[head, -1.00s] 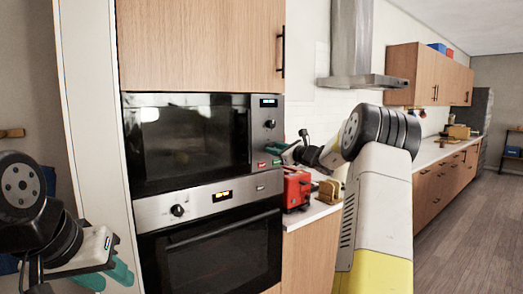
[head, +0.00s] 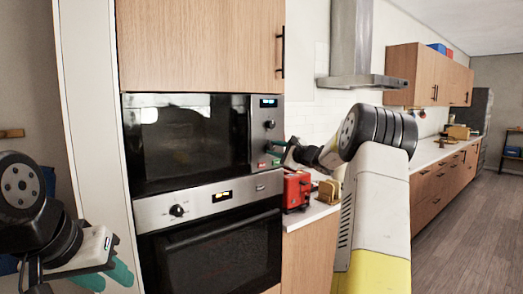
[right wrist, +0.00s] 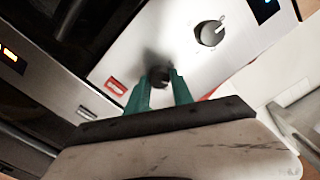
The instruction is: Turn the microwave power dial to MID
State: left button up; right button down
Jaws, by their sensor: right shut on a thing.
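The microwave (head: 185,140) is built into the cabinet, with a silver control panel on its right side. Its upper dial (head: 269,124) is uncovered and also shows in the right wrist view (right wrist: 210,33). A lower dark dial (right wrist: 159,77) sits between the teal fingertips of my right gripper (right wrist: 160,82), which is shut on it. In the head view this gripper (head: 274,148) is at the panel's lower part and hides that dial. Dial labels are too small to read. My left gripper (head: 118,272) is at the lower left, apart from the microwave; its fingers are partly cut off.
An oven (head: 212,240) with its own knob (head: 177,210) is below the microwave. A red toaster (head: 296,190) and a wooden item (head: 328,190) stand on the counter just below my right arm. A red mark (right wrist: 115,86) is on the panel near the fingers.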

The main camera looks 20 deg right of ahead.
dwell(0.4)
jog(key=c, duration=1.1)
grip_release()
jog(key=v, duration=0.8)
jog(key=s+a+f+n+g+y, duration=0.15)
jog(key=s+a+n+g, duration=0.9)
jog(key=s+a, duration=1.2)
jog(key=s+d+f+n+h, duration=0.1)
jog(key=s+f+n+h, duration=0.2)
jog(key=s, duration=0.6)
jog(key=s+d+f+n+h, duration=0.2)
jog(key=s+f+n, duration=0.4)
jog(key=s, duration=0.4)
jog(key=shift+f+n+h, duration=0.2)
jog(key=shift+n+h, duration=0.15)
jog(key=shift+h, duration=0.3)
